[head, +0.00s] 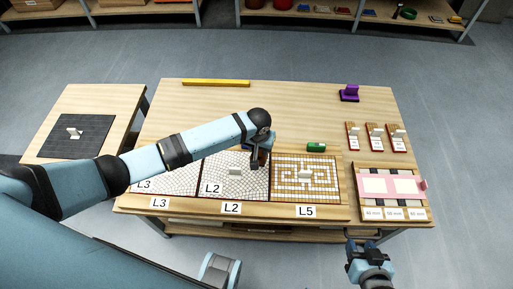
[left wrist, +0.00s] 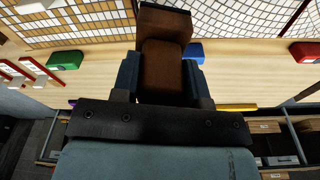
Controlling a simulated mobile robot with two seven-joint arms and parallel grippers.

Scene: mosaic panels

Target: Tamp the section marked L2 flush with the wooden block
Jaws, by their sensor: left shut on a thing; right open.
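The section marked L2 (head: 222,187) is a panel of pale irregular mosaic pieces at the table's front, between L3 and L5, with a small white handle-like piece on it. My left gripper (head: 261,152) is above the back edge of the panels, near the L2 and L5 border. It is shut on the brown wooden block (left wrist: 164,62), which points down between the fingers in the left wrist view. Whether the block touches anything is unclear. My right gripper (head: 364,247) is open and empty in front of the table's right side.
Section L3 (head: 178,180) lies left and section L5 (head: 288,191) right. A green item (head: 316,147) and a blue item (left wrist: 193,50) lie behind the panels. A yellow bar (head: 215,83), a purple item (head: 349,94) and a pink-framed board (head: 377,198) are on the table. The table's back middle is clear.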

